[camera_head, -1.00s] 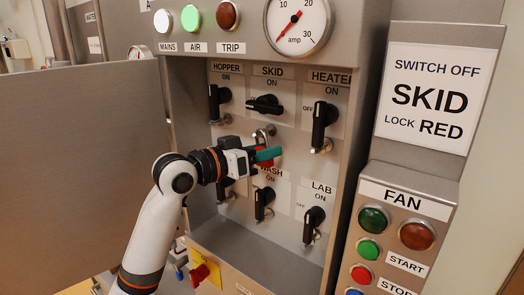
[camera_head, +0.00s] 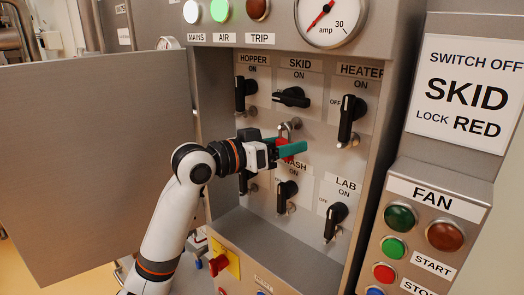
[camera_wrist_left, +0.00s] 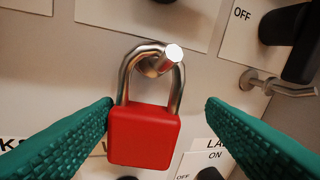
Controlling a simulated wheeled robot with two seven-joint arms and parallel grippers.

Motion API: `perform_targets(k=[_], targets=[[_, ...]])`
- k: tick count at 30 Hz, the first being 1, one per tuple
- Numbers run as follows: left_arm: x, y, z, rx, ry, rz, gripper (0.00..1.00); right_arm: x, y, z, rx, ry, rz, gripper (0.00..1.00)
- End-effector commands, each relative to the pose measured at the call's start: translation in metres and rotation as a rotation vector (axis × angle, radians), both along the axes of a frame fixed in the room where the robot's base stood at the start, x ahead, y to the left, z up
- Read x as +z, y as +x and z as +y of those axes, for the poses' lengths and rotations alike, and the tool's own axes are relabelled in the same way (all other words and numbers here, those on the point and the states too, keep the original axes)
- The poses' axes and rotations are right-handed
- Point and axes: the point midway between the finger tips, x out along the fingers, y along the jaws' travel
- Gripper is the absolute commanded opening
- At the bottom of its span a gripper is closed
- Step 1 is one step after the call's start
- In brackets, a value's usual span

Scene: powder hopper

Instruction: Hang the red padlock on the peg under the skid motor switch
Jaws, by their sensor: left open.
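The red padlock (camera_wrist_left: 144,136) hangs upright in the left wrist view, its closed-looking steel shackle around the peg (camera_wrist_left: 172,54). In the head view the padlock (camera_head: 284,146) is partly hidden behind the fingers of my left gripper (camera_head: 290,149). The peg (camera_head: 290,125) is below the skid switch (camera_head: 291,97), whose black handle lies roughly horizontal. My right gripper is not in view.
Neighbouring switches are the hopper switch (camera_head: 245,94) and heater switch (camera_head: 350,120), with the lab switch (camera_head: 334,221) below. The cabinet's side walls and open door (camera_head: 90,160) bound the recess. A fan button box (camera_head: 425,225) stands at right.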

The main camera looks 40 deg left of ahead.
Motion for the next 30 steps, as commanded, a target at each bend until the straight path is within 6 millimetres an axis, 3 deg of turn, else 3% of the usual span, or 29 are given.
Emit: perform_targets(k=[9, 15, 30], targets=[[-0.002, -0.063, 0.023, 0.003, 0.005, 0.000, 0.65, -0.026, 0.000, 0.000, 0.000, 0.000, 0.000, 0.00], [0.002, -0.091, 0.033, 0.002, 0.003, -0.002, 0.65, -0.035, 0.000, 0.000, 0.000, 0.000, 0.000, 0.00], [0.005, -0.101, 0.037, 0.000, 0.001, 0.000, 0.65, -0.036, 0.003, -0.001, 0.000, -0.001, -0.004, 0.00]])
